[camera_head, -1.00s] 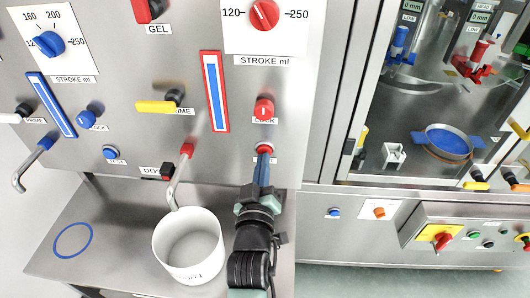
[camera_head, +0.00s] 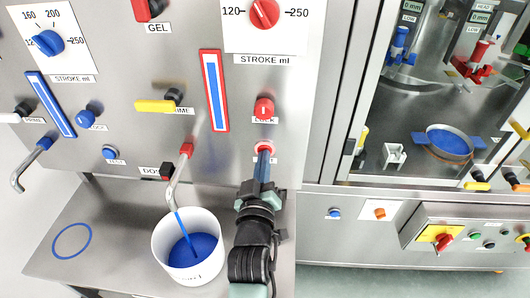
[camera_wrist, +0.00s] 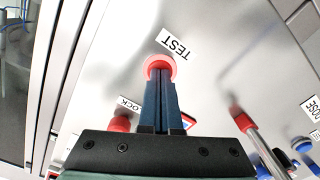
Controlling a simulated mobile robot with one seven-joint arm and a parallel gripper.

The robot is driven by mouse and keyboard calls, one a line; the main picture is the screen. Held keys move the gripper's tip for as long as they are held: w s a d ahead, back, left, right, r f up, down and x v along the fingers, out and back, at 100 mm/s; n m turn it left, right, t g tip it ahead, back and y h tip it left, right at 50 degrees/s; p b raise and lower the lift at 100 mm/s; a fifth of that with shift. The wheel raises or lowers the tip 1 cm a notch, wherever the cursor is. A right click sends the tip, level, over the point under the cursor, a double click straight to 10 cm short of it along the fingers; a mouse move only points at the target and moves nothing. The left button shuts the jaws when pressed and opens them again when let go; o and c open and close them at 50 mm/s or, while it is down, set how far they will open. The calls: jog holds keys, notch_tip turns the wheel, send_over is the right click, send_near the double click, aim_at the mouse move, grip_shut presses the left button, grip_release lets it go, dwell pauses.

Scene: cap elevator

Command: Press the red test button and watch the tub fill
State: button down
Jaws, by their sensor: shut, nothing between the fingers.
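The red test button (camera_head: 264,148) is on the steel panel below the red lock knob (camera_head: 264,109). In the wrist view the button (camera_wrist: 159,66) has a pale red ring around it and sits at my fingertips. My gripper (camera_head: 262,170) is shut and empty, with its tips touching or almost touching the button; exact contact is hidden. The white tub (camera_head: 162,246) stands on the steel shelf under the red-tipped spout (camera_head: 174,186). A blue stream (camera_head: 180,222) runs from the spout into the tub, and blue liquid (camera_head: 193,249) covers its bottom.
A red-framed gauge (camera_head: 214,90) is above and left of my gripper. A yellow-handled lever (camera_head: 156,106) and a black dose knob (camera_head: 167,171) are nearby on the panel. A blue ring (camera_head: 72,240) marks a clear part of the shelf at left.

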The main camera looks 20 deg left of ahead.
jog(key=shift+p+v, duration=1.65)
jog(key=shift+v, duration=1.05)
